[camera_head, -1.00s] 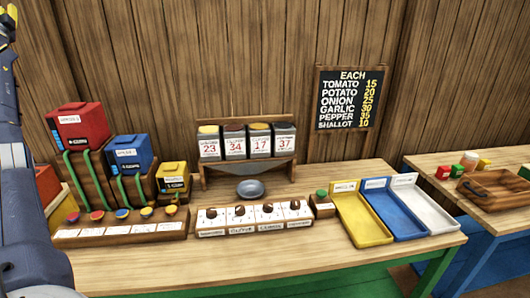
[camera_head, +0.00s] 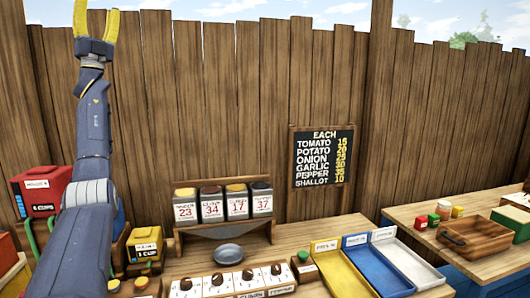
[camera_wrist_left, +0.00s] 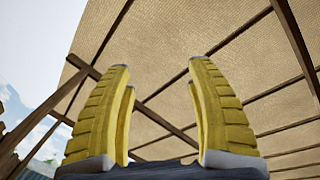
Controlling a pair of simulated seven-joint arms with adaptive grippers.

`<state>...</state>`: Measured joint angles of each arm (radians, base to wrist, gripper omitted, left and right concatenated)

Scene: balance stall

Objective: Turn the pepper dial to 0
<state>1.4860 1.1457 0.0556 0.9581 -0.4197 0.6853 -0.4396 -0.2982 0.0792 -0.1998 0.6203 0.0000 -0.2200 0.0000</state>
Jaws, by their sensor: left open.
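A row of dark knobs on white plates, the dial panel (camera_head: 232,281), stands at the bottom of the head view, its front edge partly cut off. The label under each dial is too small to read, so I cannot tell which is the pepper dial or its setting. My left gripper (camera_head: 97,14) points straight up at the upper left, in front of the fence and far above the counter. In the left wrist view its yellow fingers (camera_wrist_left: 159,66) are apart, with nothing between them and the canopy behind. My right gripper is not in view.
Behind the dials are a grey pan (camera_head: 229,254) and a rack of numbered canisters (camera_head: 223,219). Yellow, blue and white trays (camera_head: 408,262) lie to the right. A red dispenser (camera_head: 38,190) and a yellow one (camera_head: 146,245) flank my left arm. A price board (camera_head: 323,157) hangs behind.

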